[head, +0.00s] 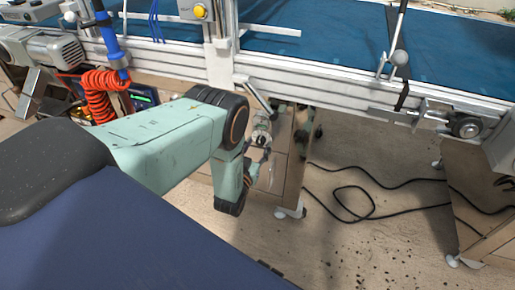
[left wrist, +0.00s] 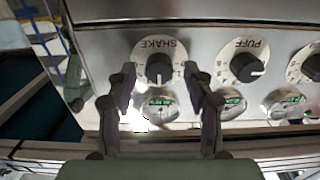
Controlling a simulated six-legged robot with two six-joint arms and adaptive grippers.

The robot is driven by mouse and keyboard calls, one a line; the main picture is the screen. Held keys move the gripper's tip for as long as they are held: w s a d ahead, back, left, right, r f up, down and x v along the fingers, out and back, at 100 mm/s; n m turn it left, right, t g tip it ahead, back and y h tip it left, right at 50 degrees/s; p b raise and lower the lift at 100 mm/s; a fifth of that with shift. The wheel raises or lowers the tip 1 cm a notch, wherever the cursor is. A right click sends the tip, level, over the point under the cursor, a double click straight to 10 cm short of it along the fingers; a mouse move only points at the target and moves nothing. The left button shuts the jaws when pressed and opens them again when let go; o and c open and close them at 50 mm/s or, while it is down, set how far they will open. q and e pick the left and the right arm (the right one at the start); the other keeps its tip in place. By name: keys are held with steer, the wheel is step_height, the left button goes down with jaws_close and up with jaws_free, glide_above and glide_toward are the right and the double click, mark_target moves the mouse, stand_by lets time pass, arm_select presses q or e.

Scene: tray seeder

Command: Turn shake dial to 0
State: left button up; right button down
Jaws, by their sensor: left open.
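The shake dial (left wrist: 159,68) is a dark round knob on a white scale plate with the word SHAKE upside down in the left wrist view. Its light pointer mark points toward the bottom of that picture. My left gripper (left wrist: 160,74) is open, with one dark finger on each side of the knob. I see gaps between the fingers and the knob; depth to the panel is hard to tell. In the head view my left gripper (head: 262,160) is small and partly hidden by my arm, and the dial cannot be made out. My right gripper is not in view.
A puff dial (left wrist: 245,66) and another dial (left wrist: 310,66) sit to the right on the same metal panel (left wrist: 110,45). Small round gauges (left wrist: 160,108) lie below the dials in the picture. A red coiled hose (head: 98,98) hangs at left; black cables (head: 370,200) lie on the floor.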

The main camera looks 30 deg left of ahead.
arm_select(q)
steer(key=shift+c, duration=0.4)
jaws_close()
steer(key=n, duration=0.4)
steer(key=shift+d, duration=0.1)
steer(key=n, duration=0.4)
steer(key=shift+n+b, duration=0.3)
steer(key=n, duration=0.4)
steer(key=shift+n, duration=0.3)
steer(key=shift+d+n+b, duration=0.1)
steer(key=shift+n+b, duration=0.3)
steer(key=shift+n, duration=1.8)
